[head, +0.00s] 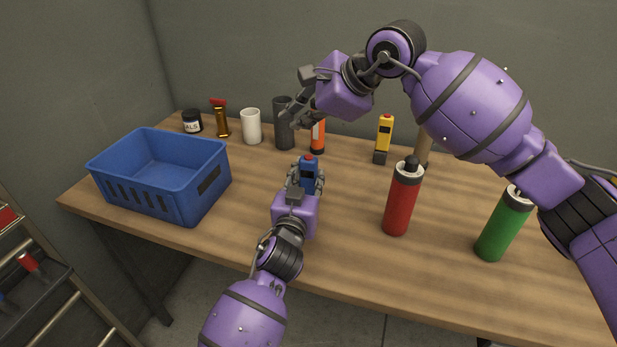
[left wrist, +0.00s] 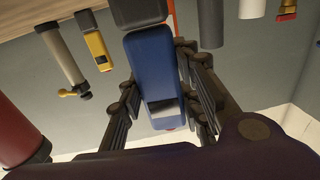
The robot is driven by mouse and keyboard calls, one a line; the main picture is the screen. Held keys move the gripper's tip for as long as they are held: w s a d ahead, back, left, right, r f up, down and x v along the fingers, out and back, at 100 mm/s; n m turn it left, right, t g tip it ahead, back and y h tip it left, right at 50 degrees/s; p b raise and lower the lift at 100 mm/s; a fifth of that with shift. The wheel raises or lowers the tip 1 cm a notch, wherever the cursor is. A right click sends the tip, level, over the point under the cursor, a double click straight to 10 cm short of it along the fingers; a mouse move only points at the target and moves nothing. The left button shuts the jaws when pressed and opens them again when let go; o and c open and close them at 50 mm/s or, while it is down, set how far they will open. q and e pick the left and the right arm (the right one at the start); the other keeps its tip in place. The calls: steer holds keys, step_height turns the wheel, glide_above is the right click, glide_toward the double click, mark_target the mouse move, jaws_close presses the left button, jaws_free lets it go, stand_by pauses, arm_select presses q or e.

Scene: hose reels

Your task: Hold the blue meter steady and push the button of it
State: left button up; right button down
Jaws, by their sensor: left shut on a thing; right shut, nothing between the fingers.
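The blue meter (head: 308,174) stands upright over the middle of the table, with a red button (head: 309,157) on its top and a dark screen on its face. My left gripper (head: 306,183) is shut on the meter, with fingers on both its sides. In the left wrist view, which is upside down, the blue meter (left wrist: 152,70) shows between the dark fingers (left wrist: 158,95). My right gripper (head: 290,117) is shut and empty. It is up and behind the meter, in front of the dark cylinder and apart from the button.
A blue crate (head: 152,205) stands at the left. A red bottle (head: 400,205) and a green bottle (head: 501,232) stand at the right.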

arm_select(q)
steer(key=o, duration=1.3)
steer(key=v, duration=1.2)
